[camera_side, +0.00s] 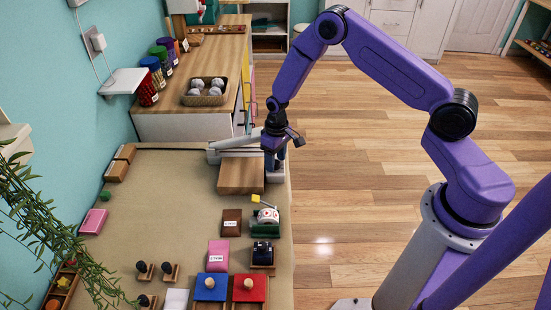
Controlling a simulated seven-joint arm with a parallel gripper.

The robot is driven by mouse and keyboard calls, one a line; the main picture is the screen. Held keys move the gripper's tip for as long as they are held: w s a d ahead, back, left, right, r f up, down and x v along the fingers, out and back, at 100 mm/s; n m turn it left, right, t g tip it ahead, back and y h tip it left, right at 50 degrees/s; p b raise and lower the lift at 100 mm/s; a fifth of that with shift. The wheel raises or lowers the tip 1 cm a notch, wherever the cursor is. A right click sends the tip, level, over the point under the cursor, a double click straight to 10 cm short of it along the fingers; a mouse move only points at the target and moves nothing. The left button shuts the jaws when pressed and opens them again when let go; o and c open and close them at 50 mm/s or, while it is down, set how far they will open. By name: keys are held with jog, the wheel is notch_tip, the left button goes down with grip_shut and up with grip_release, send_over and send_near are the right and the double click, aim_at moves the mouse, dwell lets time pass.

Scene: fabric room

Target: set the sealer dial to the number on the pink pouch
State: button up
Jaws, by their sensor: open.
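A pink pouch (218,252) with a white label lies near the front middle of the table; its number is too small to read. A brown pouch (231,222) with a similar label lies just behind it. A long grey device (232,148), which looks like the sealer, stands at the back right of the table, behind a wooden block. Its dial cannot be made out. My purple arm reaches down from above, and my gripper (274,160) is at the right end of the grey device. It is open, its fingertips small and partly hidden; I cannot tell if it touches the device.
A green item with a white-and-red round face (268,215) and a black device (262,253) stand at the right edge. Blue (211,287) and red (249,288) knobbed blocks are in front. Stamps and a plant are front left. The table's middle left is clear.

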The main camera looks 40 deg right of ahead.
jog(key=shift+f, duration=0.1)
grip_shut()
jog(key=shift+m, duration=0.4)
jog(key=m, duration=0.7)
jog(key=shift+t, duration=0.3)
jog(key=m, duration=0.4)
jog(key=shift+s+m, duration=0.1)
jog(key=shift+m, duration=2)
